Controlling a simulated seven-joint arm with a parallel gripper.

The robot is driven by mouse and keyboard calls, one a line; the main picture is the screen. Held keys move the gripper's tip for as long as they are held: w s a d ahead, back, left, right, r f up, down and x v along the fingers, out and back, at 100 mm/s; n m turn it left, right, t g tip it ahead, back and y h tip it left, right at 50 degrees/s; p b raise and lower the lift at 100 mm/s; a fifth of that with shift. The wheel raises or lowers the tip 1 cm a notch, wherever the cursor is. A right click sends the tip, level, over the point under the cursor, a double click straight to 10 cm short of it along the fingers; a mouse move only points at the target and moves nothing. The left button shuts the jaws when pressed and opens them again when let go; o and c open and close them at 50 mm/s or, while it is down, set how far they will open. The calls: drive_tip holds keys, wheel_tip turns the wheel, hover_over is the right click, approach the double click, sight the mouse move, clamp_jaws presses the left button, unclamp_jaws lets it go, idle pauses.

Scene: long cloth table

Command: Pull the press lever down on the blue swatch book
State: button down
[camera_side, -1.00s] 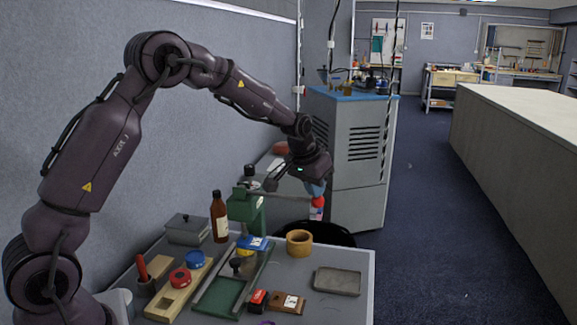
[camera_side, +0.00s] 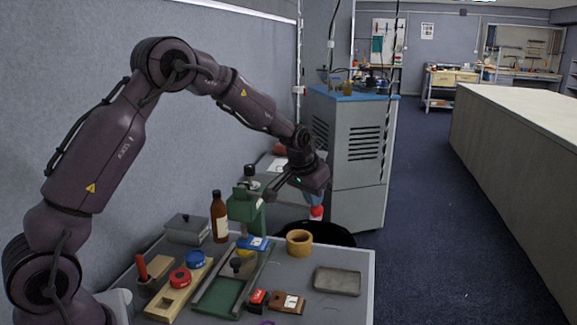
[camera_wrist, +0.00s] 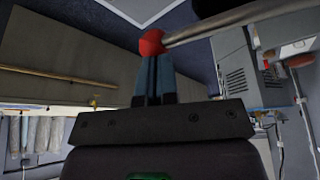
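The green press (camera_side: 247,212) stands at the far end of the table, its long base reaching toward the front. The blue swatch book (camera_side: 254,243) lies low at the press's column; whether it is directly under the press head I cannot tell. The lever (camera_wrist: 222,22) is a grey rod ending in a red knob (camera_wrist: 152,42); the knob also shows in the side view (camera_side: 316,212), right of the press. My gripper (camera_wrist: 153,62) has its blue fingers close together, tips against the knob. The knob does not appear to be between them.
A brown bottle (camera_side: 219,217) and a grey lidded box (camera_side: 188,229) stand left of the press. A wooden ring cup (camera_side: 299,243) and a grey tray (camera_side: 337,281) are to the right. A wooden block with red and blue rolls (camera_side: 180,287) lies in front left.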

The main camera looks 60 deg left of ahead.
wheel_tip(320, 180, up, 15)
drive_tip(key=s+a, duration=0.1)
drive_tip(key=shift+s+f, duration=0.15)
drive_tip(key=shift+f, duration=0.05)
idle(1.2)
drive_tip(key=shift+a, duration=0.1)
drive_tip(key=s+d+r+m, duration=0.1)
drive_tip(key=s+d+r, duration=0.2)
drive_tip(key=s+d, duration=0.3)
drive_tip(key=s+d+r, duration=0.2)
drive_tip(key=s+d, duration=0.2)
drive_tip(key=s, duration=0.4)
drive_tip(key=s+d+f+m, duration=0.1)
drive_tip(key=s+d+f, duration=0.1)
drive_tip(key=s, duration=0.6)
drive_tip(key=s+d+f+m+t+h, duration=0.1)
drive_tip(key=s+d+f, duration=0.2)
drive_tip(key=s, duration=0.4)
drive_tip(key=shift+s, duration=0.4)
